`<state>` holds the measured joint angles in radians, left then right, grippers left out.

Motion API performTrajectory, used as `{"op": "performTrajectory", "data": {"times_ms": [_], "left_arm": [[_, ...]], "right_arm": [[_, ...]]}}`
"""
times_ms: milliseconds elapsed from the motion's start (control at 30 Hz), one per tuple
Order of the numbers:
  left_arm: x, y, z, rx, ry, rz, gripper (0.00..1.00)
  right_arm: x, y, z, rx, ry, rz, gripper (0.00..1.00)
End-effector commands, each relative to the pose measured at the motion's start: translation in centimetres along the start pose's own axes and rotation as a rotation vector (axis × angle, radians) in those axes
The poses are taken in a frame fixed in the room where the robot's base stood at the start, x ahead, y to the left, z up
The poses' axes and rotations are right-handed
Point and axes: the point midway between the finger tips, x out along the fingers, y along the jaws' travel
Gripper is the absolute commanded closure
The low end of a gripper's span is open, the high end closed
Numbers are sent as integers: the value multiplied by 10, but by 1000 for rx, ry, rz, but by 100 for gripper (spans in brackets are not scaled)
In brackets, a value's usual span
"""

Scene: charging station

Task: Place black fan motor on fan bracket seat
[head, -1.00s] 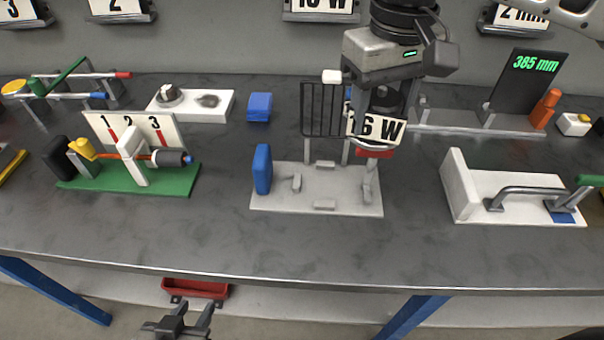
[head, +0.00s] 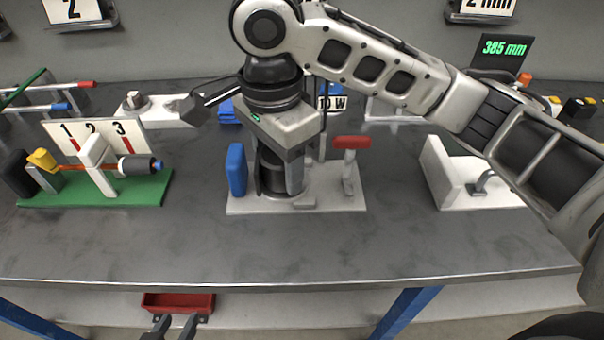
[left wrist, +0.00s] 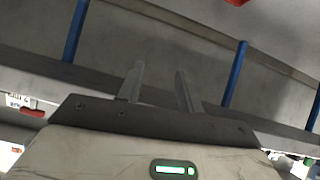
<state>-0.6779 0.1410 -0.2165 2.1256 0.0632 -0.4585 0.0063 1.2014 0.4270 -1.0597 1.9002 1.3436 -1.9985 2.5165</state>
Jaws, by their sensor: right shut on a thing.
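The fan bracket (head: 330,203) is a light grey plate in the middle of the bench in the head view. A blue block (head: 237,170) stands upright at its left end and a red-topped clamp (head: 351,143) at its right. My right gripper (head: 279,182) points down over the middle of the plate. It is shut on the black fan motor (head: 272,178), which is upright, low and close to the plate. The seat under it is hidden, and I cannot tell whether they touch. My left gripper (head: 176,326) is open and empty below the bench front, also in the left wrist view (left wrist: 160,85).
A green-based fixture (head: 110,190) with a 1-2-3 scale stands left. A white fixture (head: 455,178) stands right, partly behind my right arm. A 385 mm display (head: 505,52) is behind. A red bin (head: 178,303) sits below the bench. The front bench strip is clear.

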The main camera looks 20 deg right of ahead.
Motion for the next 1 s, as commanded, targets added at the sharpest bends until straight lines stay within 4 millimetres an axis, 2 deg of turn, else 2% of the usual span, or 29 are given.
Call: {"op": "performTrajectory", "data": {"times_ms": [33, 200, 400, 667, 767, 900, 1000], "left_arm": [[1, 0, 1, -2, 5, 1, 64], [2, 0, 0, -7, 10, 4, 64], [3, 1, 4, -16, 8, 8, 64], [3, 1, 2, -19, 15, 9, 64], [3, 1, 2, -21, 18, 9, 64], [4, 1, 2, -24, 22, 11, 64], [4, 2, 2, -25, 22, 11, 64]], "right_arm": [[8, -7, -13, 9, 1, 2, 76], [25, -29, -49, 7, 2, 2, 76], [61, -45, -72, 0, 1, 1, 76], [76, -52, -83, -3, 1, 0, 76], [86, -56, -89, -1, 1, 0, 76], [109, -55, -88, -4, -1, 2, 76], [114, -55, -88, -4, 0, -1, 76]]}}
